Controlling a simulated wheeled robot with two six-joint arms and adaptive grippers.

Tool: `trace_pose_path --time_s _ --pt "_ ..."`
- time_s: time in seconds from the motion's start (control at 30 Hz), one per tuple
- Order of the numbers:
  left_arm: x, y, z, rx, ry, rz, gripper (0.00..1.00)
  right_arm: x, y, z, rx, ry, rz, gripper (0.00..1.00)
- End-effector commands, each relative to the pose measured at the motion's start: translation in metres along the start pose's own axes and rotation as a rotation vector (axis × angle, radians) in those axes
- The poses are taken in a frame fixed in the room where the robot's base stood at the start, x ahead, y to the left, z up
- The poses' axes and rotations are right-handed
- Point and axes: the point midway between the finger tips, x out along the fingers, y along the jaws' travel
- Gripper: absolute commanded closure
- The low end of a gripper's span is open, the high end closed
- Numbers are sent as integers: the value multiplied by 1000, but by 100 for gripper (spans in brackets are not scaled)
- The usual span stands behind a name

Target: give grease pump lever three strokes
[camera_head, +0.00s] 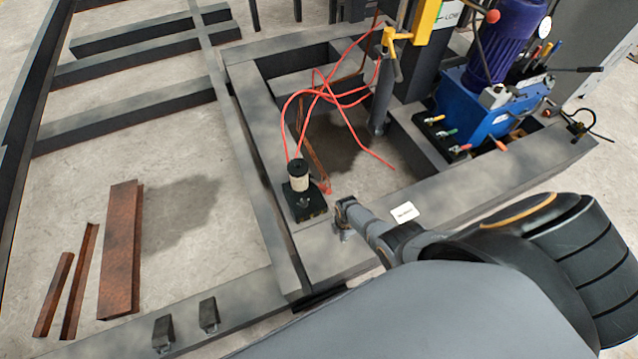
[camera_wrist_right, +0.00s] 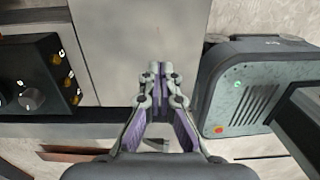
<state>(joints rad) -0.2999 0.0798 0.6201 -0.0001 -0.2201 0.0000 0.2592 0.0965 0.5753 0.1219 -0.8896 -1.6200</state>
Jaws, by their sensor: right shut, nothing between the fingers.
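My right gripper (camera_head: 343,212) is over the dark steel frame, near its front beam. In the right wrist view my right gripper (camera_wrist_right: 158,70) has its fingertips together with nothing between them. Left of it in the head view is a beige cylinder (camera_head: 299,183) with a black cap on a dark block (camera_head: 306,204), with red hoses by it. A thin lever with a red ball knob (camera_head: 492,16) shows at the upper right, beside a purple motor (camera_head: 508,35). I cannot tell which part is the grease pump lever. My left gripper is not in view.
A blue tank unit (camera_head: 476,112) stands at the right. Loose red hoses (camera_head: 345,95) cross the frame opening. Rusty steel pieces (camera_head: 121,250) lie on the floor at left. In the wrist view a black knob box (camera_wrist_right: 38,80) and a grey vented box (camera_wrist_right: 255,88) flank the gripper.

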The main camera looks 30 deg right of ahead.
Motion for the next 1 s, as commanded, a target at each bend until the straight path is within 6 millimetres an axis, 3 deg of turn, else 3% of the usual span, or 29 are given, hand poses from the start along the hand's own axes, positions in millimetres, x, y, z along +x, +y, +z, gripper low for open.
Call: trace_pose_path --time_s 1.0 --pt "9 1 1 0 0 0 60 22 -18 0 0 0 0 100"
